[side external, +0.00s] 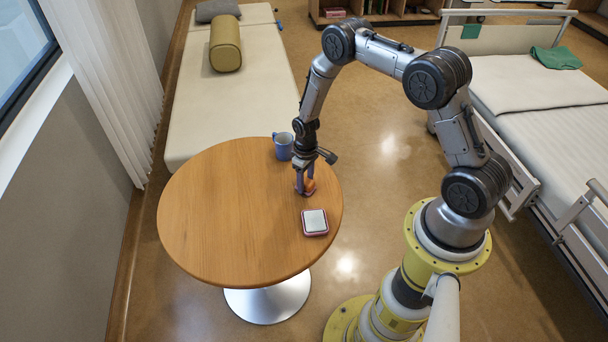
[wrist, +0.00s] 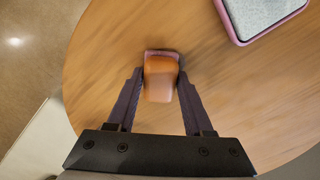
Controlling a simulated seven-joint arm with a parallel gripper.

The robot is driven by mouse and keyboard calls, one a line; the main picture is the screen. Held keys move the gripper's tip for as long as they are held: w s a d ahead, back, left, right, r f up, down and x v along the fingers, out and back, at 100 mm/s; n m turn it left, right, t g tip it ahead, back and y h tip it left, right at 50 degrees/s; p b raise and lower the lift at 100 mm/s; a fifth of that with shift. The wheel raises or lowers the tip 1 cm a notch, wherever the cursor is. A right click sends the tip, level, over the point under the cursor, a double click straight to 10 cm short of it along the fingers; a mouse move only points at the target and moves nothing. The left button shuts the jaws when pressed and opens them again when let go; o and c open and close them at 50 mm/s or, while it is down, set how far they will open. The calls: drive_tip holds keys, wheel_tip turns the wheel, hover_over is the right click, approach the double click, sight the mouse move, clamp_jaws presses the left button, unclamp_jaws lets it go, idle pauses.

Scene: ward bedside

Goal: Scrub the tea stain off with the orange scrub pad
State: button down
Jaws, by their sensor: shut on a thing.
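The orange scrub pad (wrist: 160,80) is between the two fingers of my gripper (wrist: 160,88) in the wrist view, with a pinkish edge showing at its far side. In the side external view my gripper (side external: 305,187) points down at the right part of the round table, shut on the orange scrub pad (side external: 309,187). The pad is at or just above the tabletop; I cannot tell whether it touches. No tea stain can be made out on the wood in either view; the pad and gripper hide the spot beneath them.
On the round wooden table (side external: 220,215), a blue mug (side external: 283,147) stands behind my gripper near the back edge. A pink-rimmed box with a pale top (side external: 314,222) lies in front of the gripper, near the right edge. The table's left half is clear.

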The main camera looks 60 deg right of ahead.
sight(304, 199)
drive_tip(key=shift+s+a, duration=1.4)
drive_tip(key=shift+w+a, duration=0.4)
drive_tip(key=shift+w, duration=0.25)
drive_tip(key=shift+w+d, duration=3.95)
drive_tip(key=shift+d, duration=0.15)
drive_tip(key=shift+s+a, duration=4.15)
wheel_tip(304, 199, up, 8)
drive_tip(key=shift+w, duration=0.15)
